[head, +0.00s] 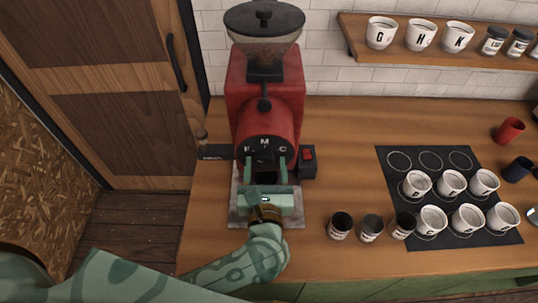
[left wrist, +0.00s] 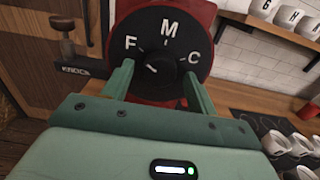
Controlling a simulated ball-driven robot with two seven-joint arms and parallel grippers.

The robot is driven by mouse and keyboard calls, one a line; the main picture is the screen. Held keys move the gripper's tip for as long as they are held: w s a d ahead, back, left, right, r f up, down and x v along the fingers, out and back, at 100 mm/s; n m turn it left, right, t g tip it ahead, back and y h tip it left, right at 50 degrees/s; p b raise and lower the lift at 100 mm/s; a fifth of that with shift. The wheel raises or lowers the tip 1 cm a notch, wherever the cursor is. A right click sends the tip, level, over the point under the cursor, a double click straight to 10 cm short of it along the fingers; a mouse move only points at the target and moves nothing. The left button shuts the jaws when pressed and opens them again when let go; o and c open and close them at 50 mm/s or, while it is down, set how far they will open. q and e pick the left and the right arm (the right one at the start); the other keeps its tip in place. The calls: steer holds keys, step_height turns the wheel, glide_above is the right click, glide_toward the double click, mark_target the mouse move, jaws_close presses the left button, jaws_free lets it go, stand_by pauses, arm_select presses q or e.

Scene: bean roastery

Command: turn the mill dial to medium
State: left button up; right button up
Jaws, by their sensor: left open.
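The red mill (head: 268,85) stands on the wooden counter. Its round black dial face carries the white letters F, M and C. The dial knob (left wrist: 163,62) sits in the middle of that face. A short white mark on the knob lies left of its centre, on the F side, away from M at the top. My left gripper (head: 265,163) is open in front of the dial. In the left wrist view its two fingers (left wrist: 158,72) stand either side of the knob, apart; whether they touch it I cannot tell. My right gripper is not in view.
A dark box with a red switch (head: 307,155) sits right of the mill. A shelf (head: 350,45) hangs behind.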

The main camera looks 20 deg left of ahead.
arm_select(q)
steer(key=shift+s, duration=0.15)
steer(key=shift+c, duration=0.2)
steer(key=c, duration=0.9)
steer(key=shift+c, duration=0.2)
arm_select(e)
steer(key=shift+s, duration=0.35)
